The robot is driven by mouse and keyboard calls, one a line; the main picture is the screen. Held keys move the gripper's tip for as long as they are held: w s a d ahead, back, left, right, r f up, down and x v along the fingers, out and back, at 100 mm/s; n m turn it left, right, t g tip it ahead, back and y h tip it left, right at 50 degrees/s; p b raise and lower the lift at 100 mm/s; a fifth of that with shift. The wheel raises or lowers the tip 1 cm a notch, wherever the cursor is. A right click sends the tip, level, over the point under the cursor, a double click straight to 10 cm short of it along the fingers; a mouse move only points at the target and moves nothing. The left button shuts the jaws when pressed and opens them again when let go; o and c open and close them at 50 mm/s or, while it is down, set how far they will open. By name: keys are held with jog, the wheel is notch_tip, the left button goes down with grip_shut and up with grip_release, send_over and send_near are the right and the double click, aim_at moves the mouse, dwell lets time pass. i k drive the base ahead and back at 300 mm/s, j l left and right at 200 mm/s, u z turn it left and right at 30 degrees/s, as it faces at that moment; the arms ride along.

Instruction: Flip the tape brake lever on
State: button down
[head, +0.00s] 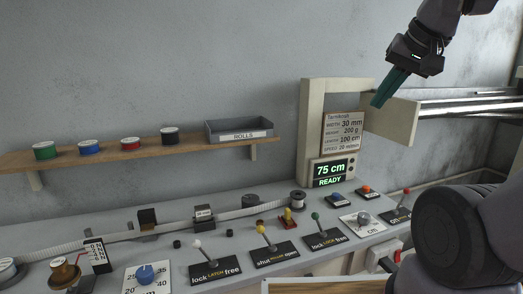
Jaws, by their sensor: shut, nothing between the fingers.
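Several levers stand on black label plates along the front of the bench (170,235). A white-knobbed lever (202,252) is on a plate reading "lock LATCH free". A green-knobbed lever (319,226) is on a plate reading "lock LOCK free". A red-knobbed lever (405,199) stands at the right; its plate is partly hidden by my arm. I cannot read which lever is the tape brake. My gripper (377,103) is shut and empty, high above the bench at upper right, touching no lever.
A display (331,173) reads "75 cm" and "READY" under a pale frame (306,125). A shelf (108,153) holds several spools and a grey rolls tray (238,140). A blue dial (145,274) sits front left. A pale beam (392,122) is beside my gripper.

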aim_at(406, 191)
jog(key=z, duration=0.85)
jog(key=i+l+u, duration=0.15)
jog(key=l, duration=0.2)
jog(key=i+l+u, duration=0.15)
jog(key=l, duration=0.2)
